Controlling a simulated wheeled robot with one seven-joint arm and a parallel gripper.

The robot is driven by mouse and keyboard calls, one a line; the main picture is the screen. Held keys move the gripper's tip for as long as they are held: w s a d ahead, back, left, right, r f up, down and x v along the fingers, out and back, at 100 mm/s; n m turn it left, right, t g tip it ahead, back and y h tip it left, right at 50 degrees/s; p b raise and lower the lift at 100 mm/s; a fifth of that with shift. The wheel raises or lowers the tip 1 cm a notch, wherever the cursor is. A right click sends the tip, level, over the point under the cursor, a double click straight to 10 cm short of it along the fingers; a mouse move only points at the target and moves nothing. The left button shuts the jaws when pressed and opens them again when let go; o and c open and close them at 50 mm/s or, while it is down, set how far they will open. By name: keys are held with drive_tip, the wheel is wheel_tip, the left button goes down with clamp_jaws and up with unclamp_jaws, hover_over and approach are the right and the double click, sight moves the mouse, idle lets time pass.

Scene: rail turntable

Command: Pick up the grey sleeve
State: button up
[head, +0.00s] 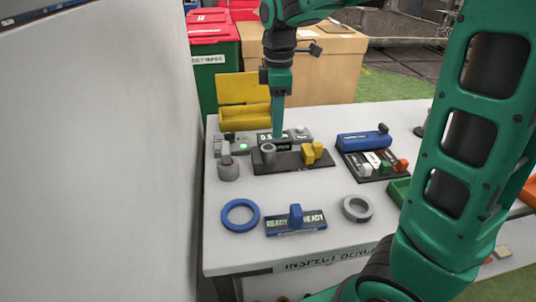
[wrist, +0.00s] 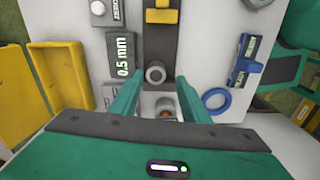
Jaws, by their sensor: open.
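The grey sleeve (head: 268,154), a short hollow cylinder, stands upright on the left part of a dark fixture plate (head: 287,166). A yellow block (head: 312,152) sits on the same plate to its right. My gripper (head: 277,134) points down above the bench, near the sleeve. In the wrist view my gripper (wrist: 157,88) is open and empty, its two green fingers apart. The sleeve (wrist: 155,74) appears just ahead of the gap between the fingertips, not between them. Its open top faces the camera. I cannot tell the exact height gap.
A grey knob-like device (head: 228,168) stands left of the plate. A display reading 0.5 mm (wrist: 123,69) lies close to the plate. A blue ring (head: 240,215), blue gauge (head: 296,222) and grey ring (head: 357,208) lie in front. A yellow bin (head: 243,102) is behind.

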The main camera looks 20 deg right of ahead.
sight(268, 147)
drive_tip(key=shift+w+a+f+n, duration=0.1)
drive_tip(key=shift+w+a+n, duration=0.6)
drive_tip(key=shift+a, duration=0.25)
wheel_tip(268, 147, down, 10)
drive_tip(key=shift+s+f, duration=0.1)
drive_tip(key=shift+f, duration=0.15)
drive_tip(key=c, duration=1.1)
drive_tip(key=shift+o, duration=0.2)
